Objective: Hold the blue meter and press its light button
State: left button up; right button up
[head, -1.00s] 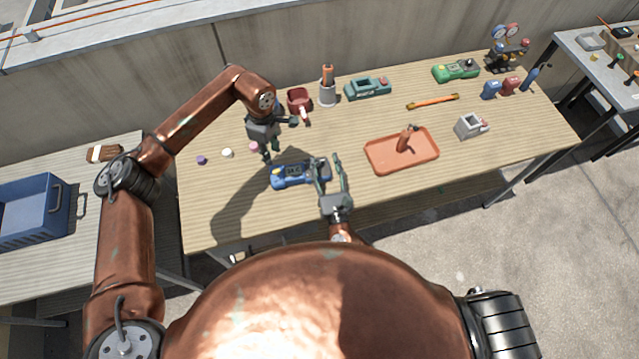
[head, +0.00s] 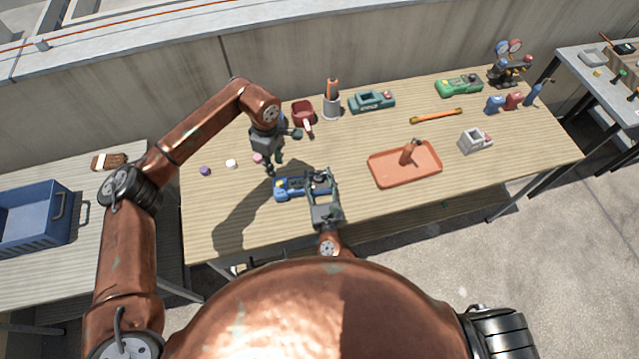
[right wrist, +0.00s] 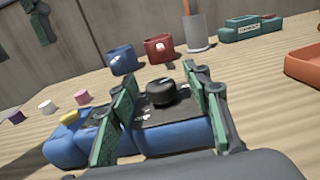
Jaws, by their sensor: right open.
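The blue meter (head: 288,188) lies on the near left part of the wooden table. In the right wrist view it shows a blue body (right wrist: 180,137), a black dial (right wrist: 160,92) and a yellow button (right wrist: 69,118) at its left end. My right gripper (head: 320,175) is open, with its green-padded fingers on either side of the meter's dial end; a gap shows beside the dial. My left gripper (head: 269,168) hangs just behind the meter's left end, pointing down. Whether its fingers are open or shut is unclear. Contact with the meter cannot be told.
Purple (head: 205,170), white (head: 231,164) and pink (head: 257,158) caps lie left of my left gripper. An orange tray (head: 404,172) lies to the right.

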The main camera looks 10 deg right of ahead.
jog(key=shift+c, duration=0.7)
grip_shut()
pick_arm(q)
grip_shut()
dwell(1.0)
dwell(0.4)
